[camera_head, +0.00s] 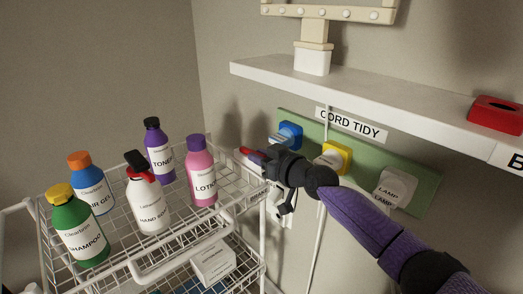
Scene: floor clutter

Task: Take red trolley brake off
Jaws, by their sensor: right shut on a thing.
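The white wire trolley (150,262) stands at the lower left with several bottles on its top shelf. A small red piece (248,151), which looks like the brake lever, shows at the trolley's right rear corner. My right gripper (262,156) is shut on this red piece; its dark jaws and wrist hide most of it. A partly covered label (259,195) hangs on the trolley's side below the gripper. My left gripper is not in view.
Bottles, including shampoo (78,230), hand soap (148,205) and lotion (201,175), stand left of the gripper. Behind it is a green panel (420,196) with blue (291,131) and yellow (336,153) plugs. A white wall shelf (390,98) runs above my arm.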

